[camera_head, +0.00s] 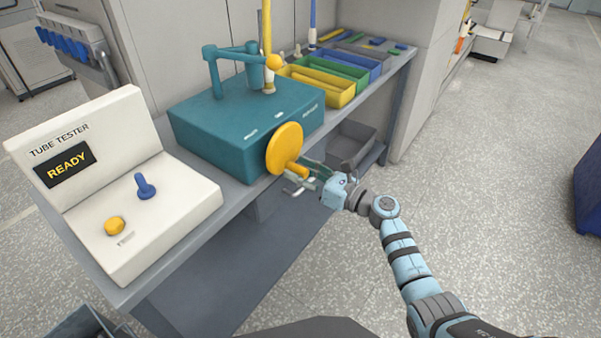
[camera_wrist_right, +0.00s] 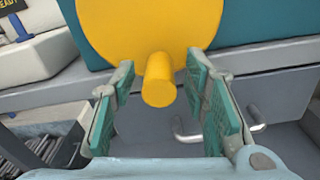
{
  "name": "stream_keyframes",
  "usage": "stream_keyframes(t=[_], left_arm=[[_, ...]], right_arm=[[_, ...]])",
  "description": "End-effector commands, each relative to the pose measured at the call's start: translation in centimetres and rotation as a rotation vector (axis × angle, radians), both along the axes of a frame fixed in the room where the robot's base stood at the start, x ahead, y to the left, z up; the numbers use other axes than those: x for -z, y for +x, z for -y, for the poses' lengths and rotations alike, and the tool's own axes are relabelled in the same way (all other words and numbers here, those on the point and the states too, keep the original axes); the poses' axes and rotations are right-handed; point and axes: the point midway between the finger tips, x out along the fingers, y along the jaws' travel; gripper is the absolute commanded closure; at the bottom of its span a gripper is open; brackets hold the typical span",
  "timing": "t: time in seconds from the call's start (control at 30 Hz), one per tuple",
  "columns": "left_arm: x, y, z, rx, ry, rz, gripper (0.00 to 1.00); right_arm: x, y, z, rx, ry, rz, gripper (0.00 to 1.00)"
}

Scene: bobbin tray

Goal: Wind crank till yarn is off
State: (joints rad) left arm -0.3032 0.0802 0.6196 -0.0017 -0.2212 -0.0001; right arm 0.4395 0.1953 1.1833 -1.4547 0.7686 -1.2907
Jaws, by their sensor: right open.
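A teal winder box (camera_head: 240,125) stands on the bench. On its front side is a yellow crank disc (camera_head: 284,147) with a yellow handle peg (camera_head: 297,169). A teal post and arm (camera_head: 230,52) rise from the box top beside a yellow yarn column (camera_head: 266,30). My right gripper (camera_head: 304,178) is at the crank. In the right wrist view the yellow peg (camera_wrist_right: 158,82) sticks out between the two open green-padded fingers (camera_wrist_right: 162,100), with a gap on each side. The yellow disc (camera_wrist_right: 150,25) fills the top behind it. My left gripper is not in view.
A white tube tester (camera_head: 130,200) reading READY stands on the bench at left. Yellow, green and blue trays (camera_head: 345,98) line the bench at right. A grey bin (camera_head: 352,141) sits below the bench top. The floor (camera_head: 480,200) at right is open.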

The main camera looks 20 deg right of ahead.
Motion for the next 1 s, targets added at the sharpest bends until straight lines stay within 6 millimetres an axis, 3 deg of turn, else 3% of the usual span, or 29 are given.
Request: stream_keyframes(t=[0.17, 0.4, 0.77, 1.0], left_arm=[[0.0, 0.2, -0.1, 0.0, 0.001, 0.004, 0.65], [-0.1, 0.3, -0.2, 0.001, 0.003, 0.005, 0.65], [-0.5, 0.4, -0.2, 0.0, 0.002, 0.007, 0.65], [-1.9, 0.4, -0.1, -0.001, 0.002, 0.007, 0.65]], right_arm=[[0.0, 0.0, 0.0, 0.0, 0.0, 0.0, 0.62], [0.0, 0.0, 0.0, 0.001, 0.0, 0.0, 1.0], [-0.1, -0.2, -0.1, 0.001, 0.026, -0.023, 1.0], [-0.3, -0.6, -0.5, 0.002, 0.12, -0.101, 1.0]])
